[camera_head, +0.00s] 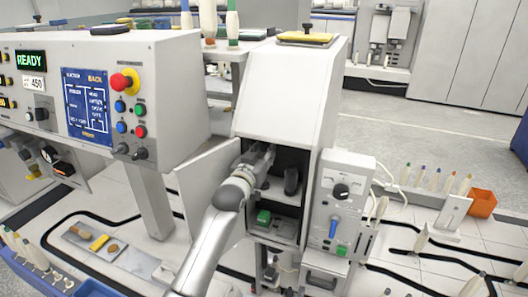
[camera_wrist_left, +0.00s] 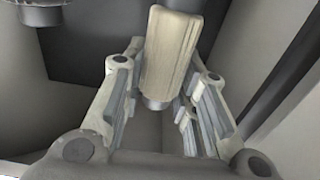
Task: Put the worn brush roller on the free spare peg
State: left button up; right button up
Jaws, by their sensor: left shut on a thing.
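My left gripper (camera_head: 264,158) reaches into the dark opening of the white cabinet (camera_head: 285,92) in the head view. In the left wrist view its fingers (camera_wrist_left: 165,88) are on both sides of a beige, ribbed roller (camera_wrist_left: 172,52), and it is shut on this roller. A short grey end (camera_wrist_left: 155,103) shows below the roller. Whether the roller still sits on a peg cannot be told. A dark rounded part (camera_head: 291,181) is inside the opening, right of the gripper. I cannot make out a free spare peg. My right gripper is not in view.
The cabinet walls are close around my left gripper. An open door panel (camera_head: 200,185) stands left of the opening. A green block (camera_head: 264,217) sits low inside it. A control box (camera_head: 342,205) with a blue handle stands to the right. An orange bin (camera_head: 481,203) is farther right.

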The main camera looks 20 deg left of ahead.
pick_arm(q)
jog(key=shift+f+b, duration=1.3)
jog(key=shift+f, duration=1.2)
jog(key=o, duration=1.1)
